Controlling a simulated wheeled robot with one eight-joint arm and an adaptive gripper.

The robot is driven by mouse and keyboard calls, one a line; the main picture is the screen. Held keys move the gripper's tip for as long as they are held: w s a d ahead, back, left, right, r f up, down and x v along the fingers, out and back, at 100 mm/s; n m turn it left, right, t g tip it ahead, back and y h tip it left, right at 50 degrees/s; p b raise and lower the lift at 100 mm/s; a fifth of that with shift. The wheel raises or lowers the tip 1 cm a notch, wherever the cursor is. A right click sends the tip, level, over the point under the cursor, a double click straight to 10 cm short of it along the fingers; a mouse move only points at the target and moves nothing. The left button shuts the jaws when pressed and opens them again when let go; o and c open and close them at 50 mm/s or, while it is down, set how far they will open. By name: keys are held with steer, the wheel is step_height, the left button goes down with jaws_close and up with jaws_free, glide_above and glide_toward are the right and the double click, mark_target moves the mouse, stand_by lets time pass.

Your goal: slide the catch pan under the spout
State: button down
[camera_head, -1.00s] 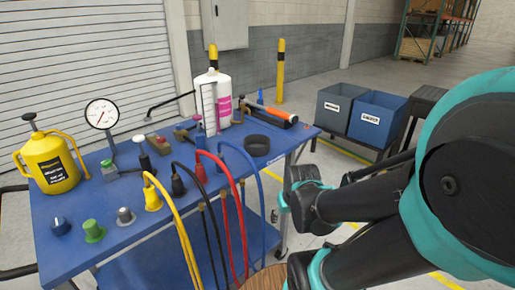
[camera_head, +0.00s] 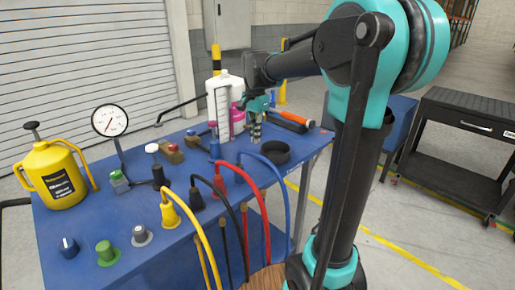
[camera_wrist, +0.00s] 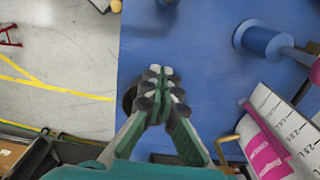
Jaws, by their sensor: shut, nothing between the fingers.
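The catch pan appears to be the black, low, round pan (camera_head: 263,153) near the right end of the blue table (camera_head: 110,220). My gripper (camera_head: 256,138) points down just behind the pan in the head view, its fingers closed together and empty. The closed fingers also show in the wrist view (camera_wrist: 164,80). A dark curved edge (camera_wrist: 129,97) shows beside them, partly hidden; I cannot tell if it is the pan. A white container with a pink label (camera_head: 222,100) stands behind and left of the gripper. A black bent rod (camera_head: 180,108) reaches left from it; I cannot tell if this is the spout.
An orange-handled tool (camera_head: 292,116) lies right of the gripper. Yellow, black, red and blue cables arch over the table front. A dial gauge (camera_head: 110,120) and a yellow can (camera_head: 54,178) stand left. A black cart (camera_head: 460,140) stands beyond the table.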

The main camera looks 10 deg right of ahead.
mark_target(282, 144)
step_height(282, 144, down, 9)
steer(key=shift+w+d+f, duration=0.2)
steer(key=shift+w+d, duration=0.2)
steer(key=shift+d, duration=0.2)
steer(key=shift+w+d+f, duration=0.15)
steer(key=shift+w+d, duration=0.25)
steer(key=shift+d, duration=0.2)
steer(key=shift+w+d, duration=0.35)
steer(key=shift+d, duration=0.1)
steer(key=w+d, duration=0.2)
steer(key=d, duration=0.1)
steer(key=w+d, duration=0.2)
steer(key=d, duration=0.1)
steer(key=w+d, duration=0.2)
steer(key=shift+w+d, duration=0.2)
steer(key=shift+d, duration=0.2)
